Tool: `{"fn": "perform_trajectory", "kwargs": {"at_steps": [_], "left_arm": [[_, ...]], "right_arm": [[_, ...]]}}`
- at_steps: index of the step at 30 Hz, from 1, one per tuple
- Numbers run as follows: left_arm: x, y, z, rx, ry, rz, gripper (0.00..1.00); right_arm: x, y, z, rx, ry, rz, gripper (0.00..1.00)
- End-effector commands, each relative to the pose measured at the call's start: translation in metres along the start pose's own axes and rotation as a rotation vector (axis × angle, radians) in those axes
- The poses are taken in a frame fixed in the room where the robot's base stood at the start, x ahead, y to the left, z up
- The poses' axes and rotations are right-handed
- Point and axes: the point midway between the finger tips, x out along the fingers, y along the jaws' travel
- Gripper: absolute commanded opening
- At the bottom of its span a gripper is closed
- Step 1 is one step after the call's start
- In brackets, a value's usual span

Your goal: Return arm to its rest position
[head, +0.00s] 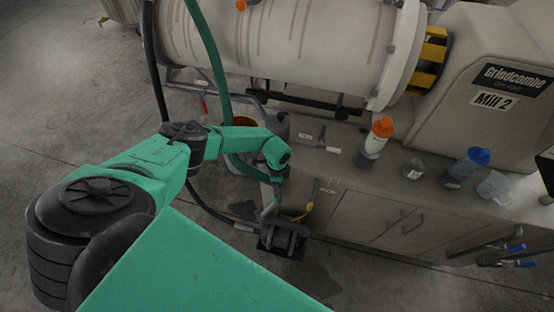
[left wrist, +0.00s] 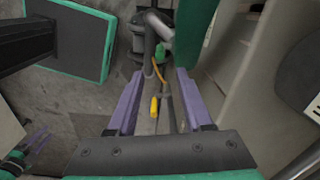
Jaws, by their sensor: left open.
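My left arm (head: 150,165), green with black joints, reaches in from the left in the head view. Its wrist is bent down in front of the mill bench. Beyond the gap are a grey pipe and a yellow-handled part (left wrist: 155,106), apparently lower down. Small purple fingers, apparently my right gripper (left wrist: 38,143), show at the lower left of that view; their opening is unclear.
A large stained drum (head: 290,45) stands behind the arm. The bench (head: 375,215) at right holds an orange-capped bottle (head: 377,138), a blue-capped bottle (head: 468,164) and clear vessels. A green hose (head: 212,65) hangs near the forearm. The floor (head: 60,120) at left is clear.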

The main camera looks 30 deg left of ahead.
Motion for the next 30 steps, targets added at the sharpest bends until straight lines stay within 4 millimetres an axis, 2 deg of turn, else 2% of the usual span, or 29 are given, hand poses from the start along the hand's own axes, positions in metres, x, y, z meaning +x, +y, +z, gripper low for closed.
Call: {"fn": "perform_trajectory", "kwargs": {"at_steps": [1, 6, 20, 22, 23, 26, 28, 30], "left_arm": [[-0.012, -0.001, 0.0, 0.001, 0.002, -0.001, 0.51], [-0.026, 0.0, 0.0, 0.001, 0.0, 0.0, 0.51], [-0.025, 0.0, -0.001, 0.0, 0.0, 0.0, 0.51], [-0.025, 0.003, -0.006, 0.008, 0.016, 0.005, 0.51], [-0.025, 0.007, -0.012, 0.017, 0.035, 0.009, 0.51], [-0.028, 0.03, -0.058, 0.079, 0.18, 0.031, 0.51], [-0.04, 0.056, -0.11, 0.134, 0.354, 0.044, 0.51], [-0.066, 0.083, -0.167, 0.177, 0.565, 0.038, 0.51]], "right_arm": [[-0.005, 0.0, -0.001, 0.0, 0.0, 0.0, 0.5], [-0.006, 0.0, -0.001, 0.0, 0.0, 0.0, 0.5], [-0.005, -0.002, -0.001, 0.001, 0.001, -0.003, 0.5], [-0.005, -0.002, -0.001, 0.001, 0.001, -0.003, 0.5], [-0.005, -0.002, -0.001, 0.001, 0.001, -0.003, 0.5], [-0.005, -0.002, -0.001, 0.001, 0.001, -0.003, 0.5], [-0.005, -0.002, -0.001, 0.001, 0.001, -0.003, 0.5], [-0.005, -0.002, -0.001, 0.0, 0.001, -0.003, 0.5]]}}
